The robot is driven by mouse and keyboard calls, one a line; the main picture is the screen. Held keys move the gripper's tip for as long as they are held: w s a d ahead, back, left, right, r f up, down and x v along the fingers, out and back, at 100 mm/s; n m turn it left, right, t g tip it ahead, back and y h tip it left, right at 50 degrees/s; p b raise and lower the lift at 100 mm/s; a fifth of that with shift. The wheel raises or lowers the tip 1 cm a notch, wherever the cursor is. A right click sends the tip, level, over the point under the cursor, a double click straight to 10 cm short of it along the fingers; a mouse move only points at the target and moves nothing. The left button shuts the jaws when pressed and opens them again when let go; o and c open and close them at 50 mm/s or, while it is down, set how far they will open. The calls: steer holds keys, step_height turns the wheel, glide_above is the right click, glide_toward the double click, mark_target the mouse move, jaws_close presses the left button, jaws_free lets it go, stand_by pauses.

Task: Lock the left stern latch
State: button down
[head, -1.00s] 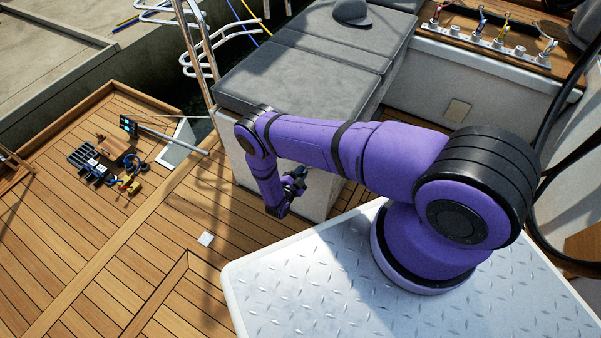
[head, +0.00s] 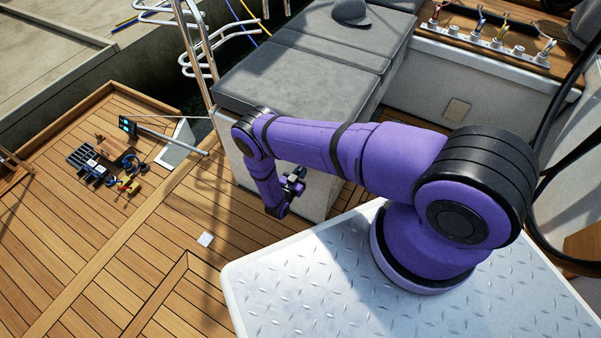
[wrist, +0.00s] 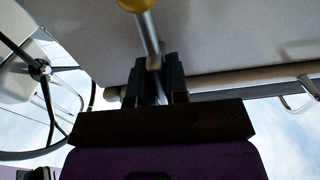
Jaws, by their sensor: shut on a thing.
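In the wrist view a slim metal latch handle (wrist: 149,38) with a yellow knob (wrist: 133,5) runs in front of a pale panel (wrist: 220,40). My gripper (wrist: 158,72) has its two dark fingers on either side of the handle and is shut on it, below the knob. The knob is cut by the top edge of the picture. In the head view my gripper (head: 294,182) is low beside the white side of the cushioned bench (head: 310,75), partly hidden by my arm. The latch itself cannot be made out there.
A steering wheel (wrist: 45,70) shows at the left of the wrist view. The teak deck (head: 110,240) is open to the left. Several tools (head: 105,165) lie on the far deck. A cap (head: 351,12) rests on the bench, and a rope-clutch panel (head: 495,40) stands at the upper right.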

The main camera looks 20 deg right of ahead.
stand_by(0.4)
steer(key=c, duration=1.2)
jaws_free()
steer(key=shift+o, duration=0.2)
steer(key=v, duration=1.1)
steer(key=shift+w, duration=0.1)
